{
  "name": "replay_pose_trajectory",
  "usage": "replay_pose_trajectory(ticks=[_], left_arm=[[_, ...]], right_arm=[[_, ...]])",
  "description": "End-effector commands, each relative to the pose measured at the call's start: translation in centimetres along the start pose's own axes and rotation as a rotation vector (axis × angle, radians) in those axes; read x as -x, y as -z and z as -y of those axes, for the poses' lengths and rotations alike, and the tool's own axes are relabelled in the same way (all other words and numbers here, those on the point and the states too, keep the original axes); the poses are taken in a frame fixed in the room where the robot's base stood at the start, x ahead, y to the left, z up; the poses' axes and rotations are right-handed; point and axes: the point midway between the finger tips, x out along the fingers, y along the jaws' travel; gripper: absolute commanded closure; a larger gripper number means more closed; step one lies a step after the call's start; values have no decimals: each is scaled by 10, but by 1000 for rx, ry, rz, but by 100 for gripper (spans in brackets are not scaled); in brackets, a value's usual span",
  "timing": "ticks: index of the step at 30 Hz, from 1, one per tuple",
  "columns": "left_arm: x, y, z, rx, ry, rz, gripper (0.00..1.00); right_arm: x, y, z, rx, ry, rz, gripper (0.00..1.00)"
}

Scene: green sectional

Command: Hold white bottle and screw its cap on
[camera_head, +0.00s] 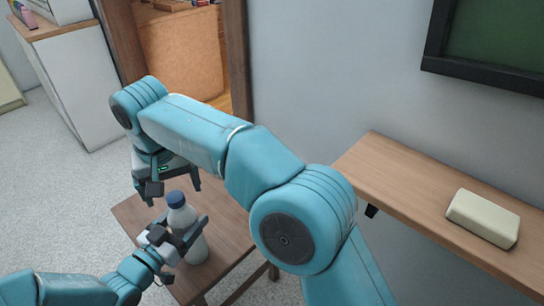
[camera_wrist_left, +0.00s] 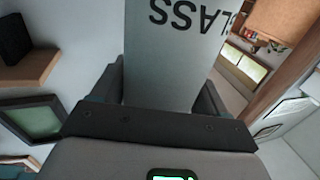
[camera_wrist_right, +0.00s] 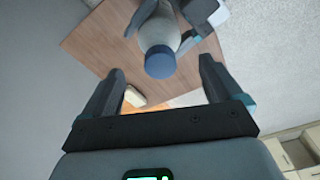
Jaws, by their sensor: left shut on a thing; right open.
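The white bottle (camera_head: 193,250) stands upright at the small wooden table, with a blue cap (camera_head: 176,199) on its top. I cannot tell how tightly the cap sits. My left gripper (camera_head: 182,230) is shut around the bottle's body from the side. In the left wrist view the bottle (camera_wrist_left: 175,60) fills the space between the fingers and shows dark upside-down lettering. My right gripper (camera_head: 172,190) is open and points down just above the cap. In the right wrist view the cap (camera_wrist_right: 160,62) lies between the open fingertips, with a gap on both sides.
The wooden table (camera_head: 135,213) is mostly bare. A wooden shelf (camera_head: 400,170) on the right wall holds a cream block (camera_head: 483,218). A dark-framed green board (camera_head: 500,40) hangs above it. A white cabinet (camera_head: 75,80) and a doorway stand behind.

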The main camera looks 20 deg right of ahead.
Motion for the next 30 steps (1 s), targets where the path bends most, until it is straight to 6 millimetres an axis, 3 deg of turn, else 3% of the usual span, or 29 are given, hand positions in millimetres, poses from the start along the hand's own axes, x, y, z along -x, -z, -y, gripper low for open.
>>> replay_pose_trajectory(ticks=[7,17,30], left_arm=[[0,0,0,0,0,0,100],[0,1,0,0,0,0,100],[0,26,0,-1,0,-1,100]], right_arm=[[43,7,2,-3,1,-4,7],[68,9,0,-6,0,-2,7],[101,23,-87,-116,-17,0,7]])
